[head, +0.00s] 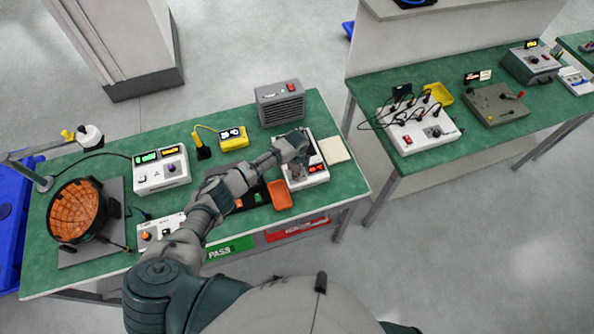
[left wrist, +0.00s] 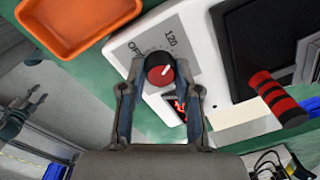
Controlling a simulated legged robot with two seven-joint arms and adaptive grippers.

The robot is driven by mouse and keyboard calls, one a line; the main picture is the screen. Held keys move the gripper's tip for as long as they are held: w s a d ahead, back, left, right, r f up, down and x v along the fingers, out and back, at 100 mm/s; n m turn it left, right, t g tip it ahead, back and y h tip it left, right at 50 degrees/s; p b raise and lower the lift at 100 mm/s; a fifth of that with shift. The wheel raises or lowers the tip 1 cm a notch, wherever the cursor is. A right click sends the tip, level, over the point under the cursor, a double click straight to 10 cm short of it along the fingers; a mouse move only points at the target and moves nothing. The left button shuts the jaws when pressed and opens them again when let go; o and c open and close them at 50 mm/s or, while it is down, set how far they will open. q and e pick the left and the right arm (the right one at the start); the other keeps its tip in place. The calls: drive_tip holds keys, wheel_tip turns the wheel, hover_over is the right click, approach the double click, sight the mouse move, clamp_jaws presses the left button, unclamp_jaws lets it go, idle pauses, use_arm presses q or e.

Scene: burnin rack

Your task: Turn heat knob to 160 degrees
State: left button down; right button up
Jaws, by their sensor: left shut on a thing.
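The heat knob (left wrist: 160,72) is red on a dark base, with a short white mark pointing up and right in the left wrist view. It sits on a white device (left wrist: 200,45) whose grey dial plate reads OFF and 120; other numbers are too small to read or hidden. My left gripper (left wrist: 162,85) has one finger on each side of the knob and is shut on it. In the head view my left gripper (head: 297,150) is over the white device (head: 318,178) and hides the knob. A gripper-like shape, likely my right gripper (left wrist: 22,110), shows at the wrist view's left edge.
A red lit display (left wrist: 178,105) sits beside the knob. An orange tray (head: 281,195) is close by, a grey fan-like box (head: 281,104) behind. A cream pad (head: 334,150) lies right of the device.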

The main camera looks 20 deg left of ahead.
use_arm(q)
drive_tip(key=m, duration=0.3)
drive_tip(key=shift+m, duration=0.4)
drive_tip(key=m, duration=0.3)
drive_tip(key=shift+a+m+b, duration=0.1)
drive_tip(key=shift+m+b, duration=0.2)
drive_tip(key=shift+b, duration=0.05)
drive_tip(key=m+b, duration=0.1)
drive_tip(key=m, duration=0.3)
drive_tip(key=shift+a+r+m+h+b, duration=0.1)
drive_tip(key=shift+m+h+b, duration=0.3)
drive_tip(key=shift+m, duration=1.3)
drive_tip(key=c, duration=0.8)
unclamp_jaws()
